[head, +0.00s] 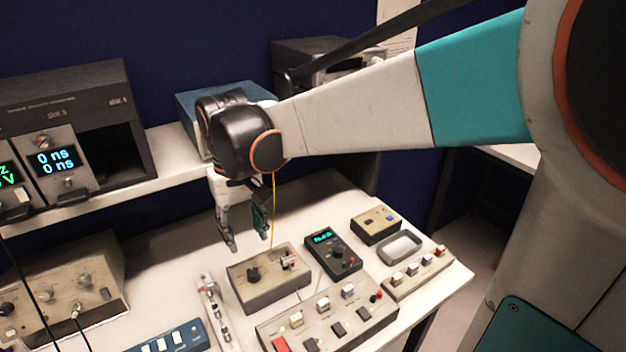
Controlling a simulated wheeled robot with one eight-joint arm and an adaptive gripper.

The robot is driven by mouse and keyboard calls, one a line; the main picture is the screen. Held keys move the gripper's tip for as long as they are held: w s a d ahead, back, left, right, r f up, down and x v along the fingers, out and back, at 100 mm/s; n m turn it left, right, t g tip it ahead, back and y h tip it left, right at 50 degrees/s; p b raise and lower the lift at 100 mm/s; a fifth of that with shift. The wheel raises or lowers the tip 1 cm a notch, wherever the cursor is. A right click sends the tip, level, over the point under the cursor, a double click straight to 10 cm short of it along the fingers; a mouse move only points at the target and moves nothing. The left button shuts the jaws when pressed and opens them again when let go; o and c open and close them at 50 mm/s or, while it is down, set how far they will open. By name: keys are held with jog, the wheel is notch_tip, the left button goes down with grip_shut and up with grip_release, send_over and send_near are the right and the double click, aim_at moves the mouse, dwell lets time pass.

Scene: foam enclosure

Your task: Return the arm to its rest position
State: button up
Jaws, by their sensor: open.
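My arm reaches in from the right side of the head view, across the bench. My gripper (247,242) is at its end, pointing down, with its fingers apart and nothing visible between them. The fingertips are just above and behind a beige box with a black knob (268,284); I cannot tell the exact gap. A thin yellow wire (274,205) hangs down beside the gripper. My wrist hides part of a blue box (190,105) on the shelf behind.
The white bench (160,262) holds a dark meter (334,252), a beige switch panel (325,318), a small tray (400,248) and a blue switch box (170,340). A dark instrument rack (110,90) stands on the shelf at left. Floor shows beyond the bench's right edge.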

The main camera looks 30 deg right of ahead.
jog(key=shift+s, duration=0.1)
jog(key=s+d+t, duration=0.2)
jog(key=s+t, duration=0.1)
jog(key=s, duration=0.3)
jog(key=s+d+r+t, duration=0.1)
jog(key=s+d+t, duration=0.1)
jog(key=s+t, duration=0.2)
jog(key=shift+s, duration=1.25)
jog(key=shift+d, duration=0.1)
